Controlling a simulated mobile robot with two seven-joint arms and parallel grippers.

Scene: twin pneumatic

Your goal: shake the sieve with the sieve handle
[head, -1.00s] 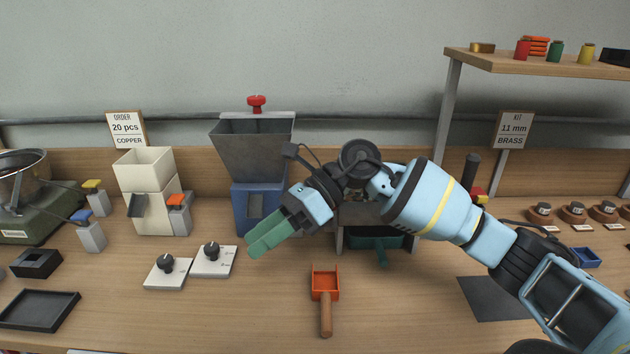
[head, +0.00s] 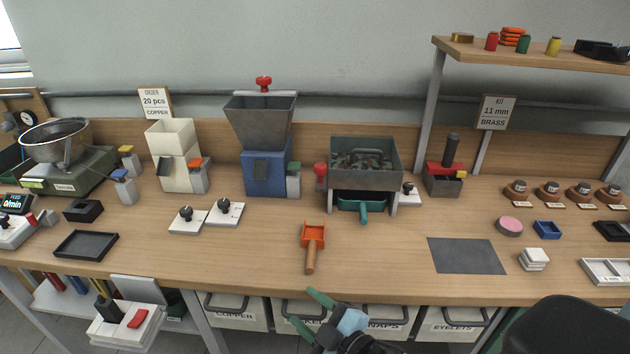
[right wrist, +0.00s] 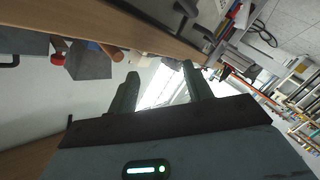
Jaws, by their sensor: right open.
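The sieve (head: 390,178) is a grey open-topped box on a stand at the back of the bench, with dark mixed pieces inside. A red knob (head: 320,169) sticks up at its left side and looks like the sieve handle. A teal tray with a handle (head: 363,211) sits under the sieve. My right gripper (head: 309,312) is open and empty at the bench's front edge, low in the head view and well short of the sieve. Its two fingers (right wrist: 160,88) stand apart in the right wrist view. My left gripper is not in view.
An orange scoop (head: 313,236) lies on the bench between my right gripper and the sieve. A blue hopper machine (head: 264,175) stands left of the sieve, a red-and-black press (head: 445,177) right. A grey mat (head: 466,256) lies front right. Bins hang below the bench.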

